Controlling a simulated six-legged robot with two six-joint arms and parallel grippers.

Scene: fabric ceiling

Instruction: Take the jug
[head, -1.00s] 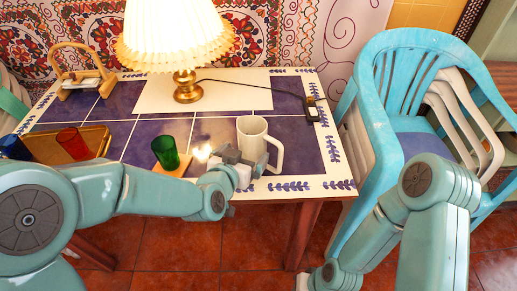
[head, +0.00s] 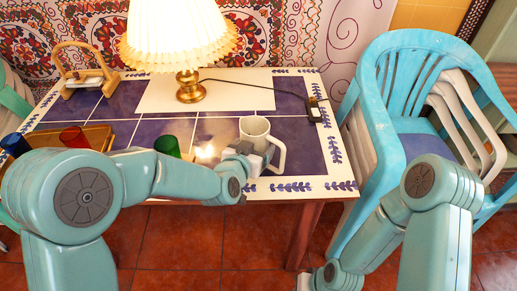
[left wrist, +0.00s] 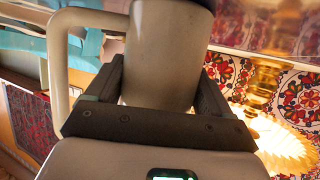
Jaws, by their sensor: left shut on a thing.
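The jug (head: 254,129) is pale grey-white with a handle on its right side in the head view. It stands upright near the front right of the table (head: 342,185). My left gripper (head: 254,160) is at the jug's front, low on its body. In the left wrist view, the jug (left wrist: 163,50) fills the space between the dark fingers of my left gripper (left wrist: 160,85), which are shut on it. The handle shows at the left there, outside the fingers. My right arm is at the lower right of the head view; its fingers are out of sight.
A lit lamp (head: 190,90) stands behind the jug, its cord running right. A green cup (head: 167,146), red cup (head: 73,138) and blue cup (head: 14,145) stand to the left, partly hidden by my left arm. Stacked chairs (head: 372,130) stand right of the table.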

